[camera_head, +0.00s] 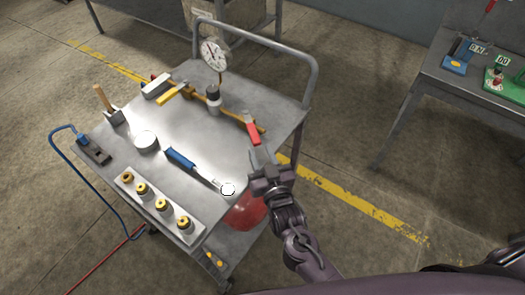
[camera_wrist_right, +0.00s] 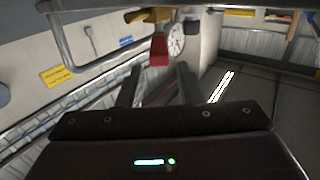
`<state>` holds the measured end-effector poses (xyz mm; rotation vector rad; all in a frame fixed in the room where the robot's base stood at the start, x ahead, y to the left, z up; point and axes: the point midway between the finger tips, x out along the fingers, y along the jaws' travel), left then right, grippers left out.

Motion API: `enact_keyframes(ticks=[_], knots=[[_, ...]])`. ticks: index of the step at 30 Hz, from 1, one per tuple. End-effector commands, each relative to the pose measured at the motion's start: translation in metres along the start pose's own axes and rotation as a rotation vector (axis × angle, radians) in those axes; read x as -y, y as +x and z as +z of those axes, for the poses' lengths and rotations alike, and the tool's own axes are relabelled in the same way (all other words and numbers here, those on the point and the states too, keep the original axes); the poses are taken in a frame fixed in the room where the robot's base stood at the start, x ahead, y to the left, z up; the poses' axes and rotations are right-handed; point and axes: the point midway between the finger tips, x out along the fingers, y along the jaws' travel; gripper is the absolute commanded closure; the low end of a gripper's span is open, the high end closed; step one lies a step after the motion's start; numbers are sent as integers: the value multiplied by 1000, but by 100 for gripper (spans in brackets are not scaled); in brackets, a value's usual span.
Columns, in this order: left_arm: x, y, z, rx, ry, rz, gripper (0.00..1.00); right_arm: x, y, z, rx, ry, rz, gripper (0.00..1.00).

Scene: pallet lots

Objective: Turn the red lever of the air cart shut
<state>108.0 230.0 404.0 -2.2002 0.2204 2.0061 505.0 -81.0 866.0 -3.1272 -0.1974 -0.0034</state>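The air cart's grey top (camera_head: 195,115) carries a brass pipe (camera_head: 235,115) with a round white gauge (camera_head: 213,53). The red lever (camera_head: 253,132) is at the pipe's right end. My right gripper (camera_head: 257,152) is just in front of the red lever. In the right wrist view the fingers (camera_wrist_right: 157,80) are apart, with the red lever (camera_wrist_right: 159,50) beyond the fingertips and between them in the picture; contact cannot be told. A yellow lever (camera_head: 174,95) is at the pipe's other end. My left gripper is not in view.
A blue-handled tool (camera_head: 182,158), a white round tin (camera_head: 145,141) and a block with several brass fittings (camera_head: 155,205) lie on the cart. A rail handle (camera_head: 270,40) rises at its back. A red tank (camera_head: 246,212) sits below my wrist. Another table (camera_head: 440,65) stands at right.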

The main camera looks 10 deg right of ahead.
Motion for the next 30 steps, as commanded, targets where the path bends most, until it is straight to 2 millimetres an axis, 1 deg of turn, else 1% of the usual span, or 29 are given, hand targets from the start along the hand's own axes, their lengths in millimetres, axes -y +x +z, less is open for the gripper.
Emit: enact_keyframes(ticks=[1,4,6,7,11,14,19,24,27,30], knots=[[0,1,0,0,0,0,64,-2,1,2,-5,14,-11,75],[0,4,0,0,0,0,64,-8,4,5,-26,90,-66,88],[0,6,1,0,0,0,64,-14,6,10,-36,179,-127,97],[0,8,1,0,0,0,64,-17,7,11,-38,223,-157,100],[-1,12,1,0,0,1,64,-34,10,18,-15,435,-297,100],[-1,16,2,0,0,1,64,-51,10,22,40,609,-398,100],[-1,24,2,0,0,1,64,-89,5,23,217,945,-546,100],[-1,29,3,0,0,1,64,-128,-4,16,443,1259,-608,100],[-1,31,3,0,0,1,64,-143,-8,10,542,1383,-610,100],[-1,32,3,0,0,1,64,-151,-11,6,595,1453,-607,100]])
